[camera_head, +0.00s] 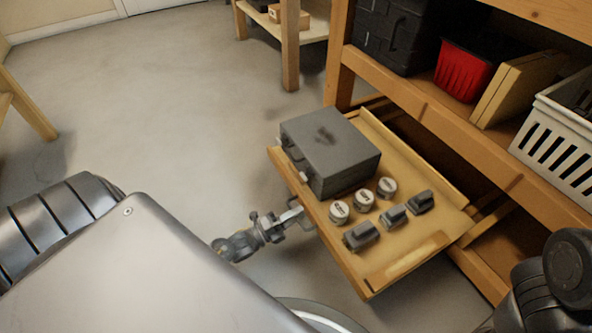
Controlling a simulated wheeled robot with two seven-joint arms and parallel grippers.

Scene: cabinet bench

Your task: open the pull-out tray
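The pull-out tray (407,255) is a shallow wooden tray extending out of the bench frame, with much of its length outside the opening. It carries a dark grey box (330,150), round canisters (363,200) and small dark blocks (394,216). My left gripper (298,214) is at the tray's front edge, near its middle. Its fingertips are small and partly hidden against the edge, so I cannot tell whether they are closed on anything. My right gripper is not in view.
The wooden bench (440,115) holds a red bin (463,80), a black crate (388,35), a flat tan box (517,88) and a white slotted basket (562,135) on the shelf above the tray. Open grey floor (170,110) lies left of the tray. Another wooden table (290,50) stands behind.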

